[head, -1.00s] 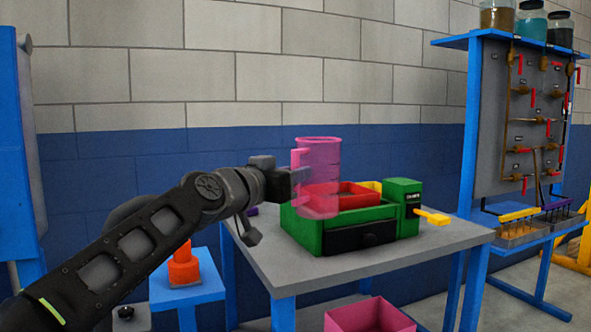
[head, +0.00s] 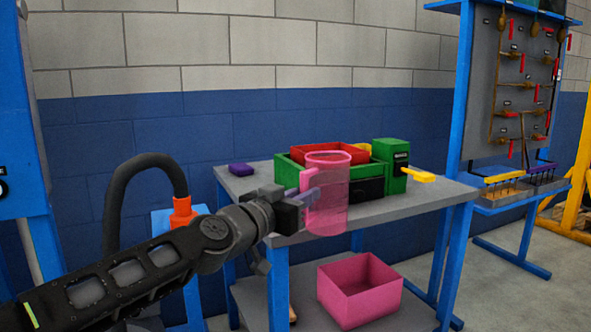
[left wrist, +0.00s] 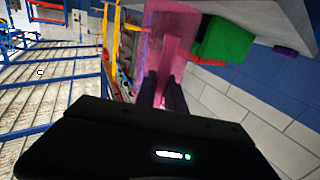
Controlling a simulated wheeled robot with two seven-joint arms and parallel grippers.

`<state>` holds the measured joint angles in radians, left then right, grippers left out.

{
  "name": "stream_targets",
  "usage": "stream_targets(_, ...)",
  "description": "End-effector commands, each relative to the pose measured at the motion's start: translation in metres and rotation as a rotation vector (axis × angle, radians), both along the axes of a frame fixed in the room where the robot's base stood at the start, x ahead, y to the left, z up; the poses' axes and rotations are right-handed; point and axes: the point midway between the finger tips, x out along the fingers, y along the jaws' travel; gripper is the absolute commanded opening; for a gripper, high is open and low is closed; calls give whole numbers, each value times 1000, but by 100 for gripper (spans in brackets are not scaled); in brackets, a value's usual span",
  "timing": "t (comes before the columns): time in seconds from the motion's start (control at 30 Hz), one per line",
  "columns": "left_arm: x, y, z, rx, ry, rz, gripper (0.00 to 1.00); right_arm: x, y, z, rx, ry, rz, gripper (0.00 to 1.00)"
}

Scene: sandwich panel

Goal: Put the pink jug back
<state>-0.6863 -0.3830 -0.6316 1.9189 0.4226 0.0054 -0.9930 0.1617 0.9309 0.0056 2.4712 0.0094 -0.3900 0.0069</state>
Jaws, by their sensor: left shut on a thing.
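The translucent pink jug (head: 329,196) is upright in the head view, in front of the green box on the grey table. My left gripper (head: 306,198) is shut on the jug's handle, at the jug's left side. The jug also shows in the left wrist view (left wrist: 158,32), with the two fingers (left wrist: 163,88) closed around its handle. I cannot tell whether the jug's base touches anything. My right gripper is not in view.
The grey table (head: 408,205) holds a green box (head: 289,172) with a red tray (head: 338,150), and a purple block (head: 241,169). A pink open bin (head: 360,296) sits on the lower shelf. A valve panel (head: 515,85) stands at right.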

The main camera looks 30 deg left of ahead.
Motion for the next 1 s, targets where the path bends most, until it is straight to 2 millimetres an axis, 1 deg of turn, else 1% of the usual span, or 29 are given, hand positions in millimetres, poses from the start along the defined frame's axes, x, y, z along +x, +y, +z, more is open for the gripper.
stream_targets(0.03, 1, -10, -10, -4, -2, -19, 0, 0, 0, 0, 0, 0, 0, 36)
stream_targets(0.2, 4, -32, -51, -4, -2, -51, 0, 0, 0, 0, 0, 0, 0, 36)
stream_targets(0.27, 6, -36, -67, -5, 0, -54, 0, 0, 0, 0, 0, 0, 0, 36)
stream_targets(0.4, 11, -36, -111, -3, -1, -40, 0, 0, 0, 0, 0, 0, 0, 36)
stream_targets(0.47, 12, -38, -127, -2, 0, -38, 0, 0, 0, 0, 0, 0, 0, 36)
stream_targets(0.6, 14, -48, -161, -1, -1, -48, 0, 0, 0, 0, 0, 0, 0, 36)
stream_targets(0.7, 13, -59, -182, -1, 0, -64, 0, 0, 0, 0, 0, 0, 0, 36)
stream_targets(0.9, 7, -83, -215, 1, -1, -102, 0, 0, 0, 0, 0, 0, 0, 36)
stream_targets(0.97, 4, -89, -221, 5, -1, -110, 0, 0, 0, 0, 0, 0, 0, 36)
stream_targets(1.0, 2, -85, -217, 8, -2, -98, 0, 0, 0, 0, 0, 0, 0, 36)
